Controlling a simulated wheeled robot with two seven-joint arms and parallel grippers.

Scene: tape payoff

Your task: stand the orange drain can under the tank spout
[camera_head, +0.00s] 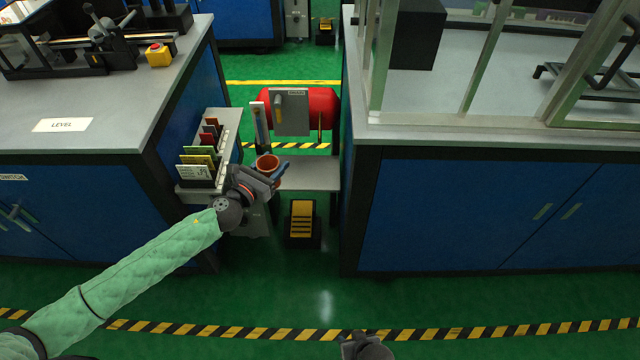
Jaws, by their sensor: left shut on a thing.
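The orange drain can (266,163) is upright, its open top showing, in my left gripper (274,177). That gripper is shut on the can at the left end of a grey shelf (312,174). Whether the can touches the shelf is hidden by the gripper. The red tank (325,107) lies behind the shelf, with a grey plate in front of it. A thin brown part hangs at the tank's right end; I cannot tell if it is the spout. My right gripper (360,343) is at the bottom edge, its fingers unclear.
A rack with coloured cards (202,160) stands left of the can. A yellow-topped black pedal (302,220) sits below the shelf. The shelf's middle and right look clear.

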